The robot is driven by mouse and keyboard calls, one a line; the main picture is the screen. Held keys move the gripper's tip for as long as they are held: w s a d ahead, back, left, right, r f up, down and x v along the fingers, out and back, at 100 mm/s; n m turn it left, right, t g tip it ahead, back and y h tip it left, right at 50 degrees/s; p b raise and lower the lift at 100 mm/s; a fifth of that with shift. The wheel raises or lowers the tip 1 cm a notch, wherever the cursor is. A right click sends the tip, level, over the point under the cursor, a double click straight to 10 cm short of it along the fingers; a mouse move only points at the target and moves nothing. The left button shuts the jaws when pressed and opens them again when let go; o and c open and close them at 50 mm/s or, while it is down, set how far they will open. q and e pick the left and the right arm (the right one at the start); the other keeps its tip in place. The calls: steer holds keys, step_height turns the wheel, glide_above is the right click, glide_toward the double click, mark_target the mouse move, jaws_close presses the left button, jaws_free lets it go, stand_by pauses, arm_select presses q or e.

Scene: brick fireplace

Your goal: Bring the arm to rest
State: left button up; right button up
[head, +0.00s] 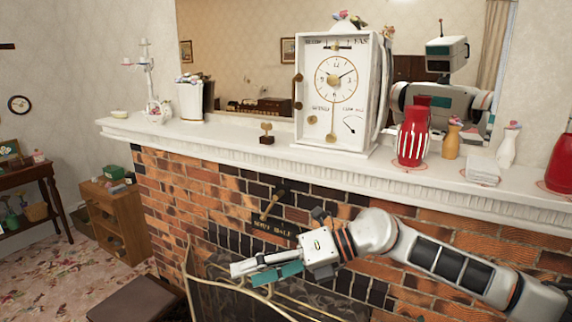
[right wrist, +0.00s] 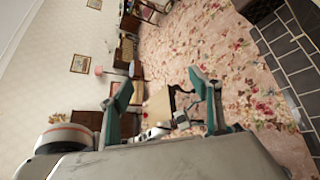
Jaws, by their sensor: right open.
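My right arm (head: 440,262) reaches in from the lower right, in front of the brick face and below the mantel. My right gripper (head: 243,274) is at its end, pointing left above the gold-trimmed fire screen (head: 215,295). In the right wrist view its two green-padded fingers (right wrist: 165,95) stand well apart. No object shows gripped between them; the patterned floor and furniture lie beyond. My left gripper is not in view.
The white mantel (head: 240,140) runs above my right arm and bears a white clock (head: 335,95), a red striped vase (head: 413,135) and smaller ornaments. A dark key-like handle (head: 271,203) projects from the brick above the gripper. A wooden cabinet (head: 115,218) stands at left.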

steer(key=s+a+r+m+t+y, duration=0.2)
steer(key=a+r+y, duration=0.2)
steer(key=r, duration=0.1)
steer(key=w+d+r+m+t+y, duration=0.2)
steer(key=w+d+r+m+t, duration=0.15)
steer(key=m+t, duration=0.55)
steer(key=w+d+f+m+t+h, duration=0.1)
steer(key=w+d+m+t+h, duration=0.1)
steer(key=d+m+t+h, duration=0.55)
steer(key=s+d+f+m+h, duration=0.1)
steer(key=d+f+m+h, duration=1.15)
steer(key=d, duration=0.45)
steer(key=s+d+f+m+g+h, duration=0.25)
steer(key=s+d+f+g, duration=0.25)
steer(key=s+d+f, duration=0.5)
steer(key=s+d+f+m+g+h, duration=0.25)
steer(key=s+d+f+g, duration=0.35)
steer(key=s+d+f, duration=0.55)
steer(key=a+f+m+t+y, duration=0.3)
steer(key=a+f+y, duration=0.4)
steer(key=a+f, duration=0.8)
steer(key=shift+s+a+f, duration=0.3)
steer(key=shift+s+a, duration=0.1)
steer(key=shift+a, duration=0.65)
